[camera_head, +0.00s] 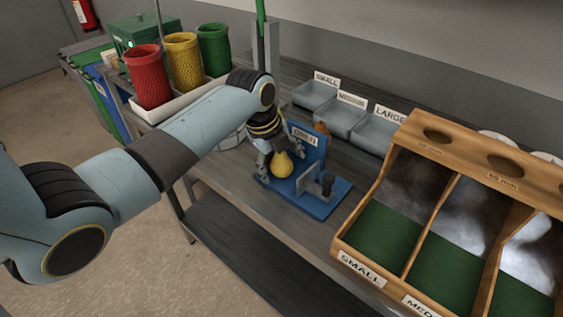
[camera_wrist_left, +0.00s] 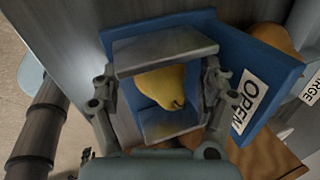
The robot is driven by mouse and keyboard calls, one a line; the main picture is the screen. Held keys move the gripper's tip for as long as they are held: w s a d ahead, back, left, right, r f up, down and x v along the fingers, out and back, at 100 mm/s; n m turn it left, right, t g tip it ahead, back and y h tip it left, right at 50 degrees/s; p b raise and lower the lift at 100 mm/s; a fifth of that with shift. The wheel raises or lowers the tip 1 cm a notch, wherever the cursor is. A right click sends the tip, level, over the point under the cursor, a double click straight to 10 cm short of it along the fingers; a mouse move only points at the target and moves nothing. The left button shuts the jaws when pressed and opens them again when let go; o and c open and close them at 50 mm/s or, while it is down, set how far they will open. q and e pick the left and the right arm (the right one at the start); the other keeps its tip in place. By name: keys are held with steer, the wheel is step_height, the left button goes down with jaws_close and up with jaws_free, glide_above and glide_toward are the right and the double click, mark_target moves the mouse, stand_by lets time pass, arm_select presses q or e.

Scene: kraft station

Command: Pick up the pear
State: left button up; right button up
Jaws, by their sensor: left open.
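The yellow pear (camera_head: 283,165) sits at the blue fixture (camera_head: 328,206) on the bench, in front of the upright panel marked OPEN. In the left wrist view the pear (camera_wrist_left: 163,86) lies between two grey plates of the fixture. My left gripper (camera_head: 270,162) is open at the pear, reaching down from above. In the wrist view its fingers (camera_wrist_left: 160,92) stand to the left and right of the pear, with visible gaps. The far side of the pear is hidden in the head view. My right gripper is not in view.
A brown-orange object (camera_head: 321,128) shows partly behind the blue panel. Grey trays (camera_head: 342,121) marked SMALL, MEDIUM and LARGE stand behind. A wooden bin (camera_head: 384,190) with green-floored compartments stands right. Red, yellow and green baskets (camera_head: 181,61) stand at the back left.

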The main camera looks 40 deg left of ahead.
arm_select(q)
steer(key=c, duration=1.3)
steer(key=shift+o, duration=0.2)
